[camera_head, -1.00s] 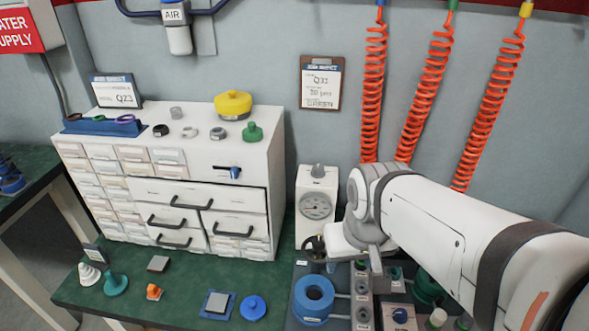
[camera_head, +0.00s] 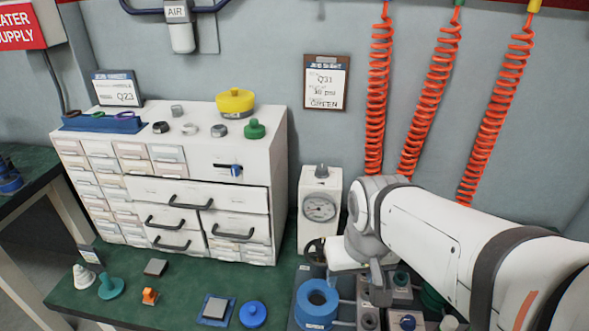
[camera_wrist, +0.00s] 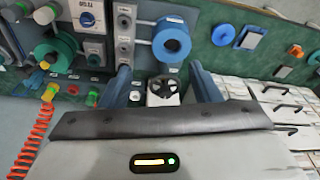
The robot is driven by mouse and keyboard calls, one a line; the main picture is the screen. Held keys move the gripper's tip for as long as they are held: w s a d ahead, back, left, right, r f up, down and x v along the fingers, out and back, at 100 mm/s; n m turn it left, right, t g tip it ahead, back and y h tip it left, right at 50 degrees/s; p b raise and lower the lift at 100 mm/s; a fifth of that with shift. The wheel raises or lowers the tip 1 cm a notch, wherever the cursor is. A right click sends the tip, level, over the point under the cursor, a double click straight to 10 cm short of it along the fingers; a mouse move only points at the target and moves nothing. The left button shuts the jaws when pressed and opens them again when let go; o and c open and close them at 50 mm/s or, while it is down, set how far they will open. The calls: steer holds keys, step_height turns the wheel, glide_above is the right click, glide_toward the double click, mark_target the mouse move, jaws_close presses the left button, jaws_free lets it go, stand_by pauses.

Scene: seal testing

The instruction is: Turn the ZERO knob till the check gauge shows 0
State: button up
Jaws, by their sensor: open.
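A white box with a round dial gauge (camera_head: 320,207) stands against the back wall. Its pointer is too small to read exactly. A grey knob (camera_head: 322,171) sits on top of the box; no ZERO label is readable. A black handwheel (camera_head: 315,248) is low at the front of the box, partly hidden by my arm. In the wrist view, the black handwheel (camera_wrist: 162,88) lies between the two blue-grey fingers of my gripper (camera_wrist: 161,78). The gripper is open, with gaps on both sides of the wheel. Whether the fingers reach its depth I cannot tell.
A blue ring (camera_head: 317,303) on the fixture stands close in front of the handwheel. A white drawer cabinet (camera_head: 277,170) is left of the gauge box. Orange coiled hoses (camera_head: 380,90) hang behind my arm. A panel with a blue knob (camera_wrist: 87,19) is beside the fixture.

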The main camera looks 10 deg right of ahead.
steer(key=shift+c, duration=0.3)
steer(key=t+p, duration=0.2)
steer(key=p, duration=1)
glide_toward(322, 168)
steer(key=shift+m, duration=0.4)
steer(key=x, duration=0.8)
steer(key=shift+f+p, duration=0.35)
steer(key=shift+p, duration=0.05)
steer(key=c, duration=1)
steer(key=shift+o, duration=0.2)
